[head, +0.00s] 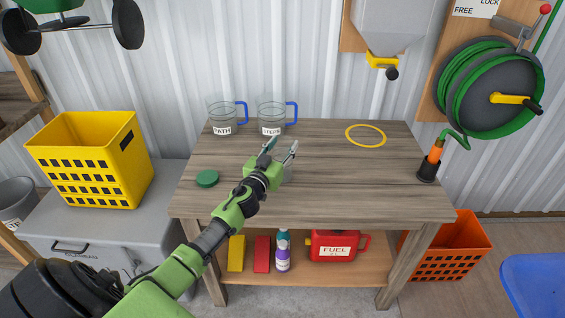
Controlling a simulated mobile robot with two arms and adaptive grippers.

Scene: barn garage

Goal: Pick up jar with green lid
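A round green lid (207,178) shows at the left front of the wooden table (330,190). It looks low and flat, and I cannot make out a jar body under it. A pale, glassy object (288,173) shows partly behind my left gripper; most of it is hidden, so I cannot tell whether it is a jar. My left gripper (281,146) is over the middle of the table, to the right of the green lid and apart from it. Its two fingers are spread, with nothing visible between them. My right gripper is not in view.
Two clear mugs with blue handles, one (223,117) and another (271,117), stand at the table's back left. A yellow ring (366,135) lies at the back right. A black-based orange nozzle (430,162) stands at the right edge. The table's right front is clear.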

